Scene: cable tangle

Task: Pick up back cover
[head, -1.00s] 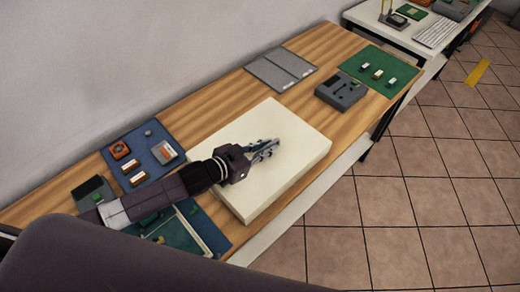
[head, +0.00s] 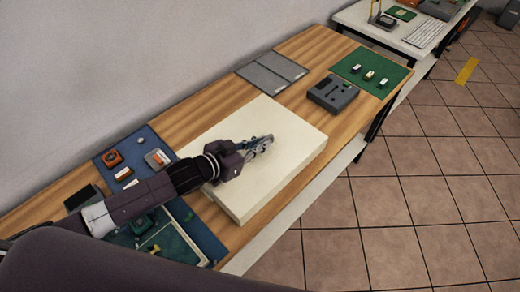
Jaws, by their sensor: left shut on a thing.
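My left gripper (head: 262,144) reaches in from the left over a thick cream slab (head: 300,155) on the wooden table. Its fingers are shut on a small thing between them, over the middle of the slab. The held thing is too small and too hidden by the fingers to make out. I cannot tell for certain which object is the back cover. I cannot tell whether the fingertips touch the slab. My right gripper is not in view.
A blue mat (head: 108,157) with small parts and a green-topped tray (head: 172,245) lie at the left. Grey panels (head: 270,72), a dark grey device (head: 333,94) and a green mat (head: 388,86) lie beyond the slab. Bare wood (head: 185,125) runs along the wall.

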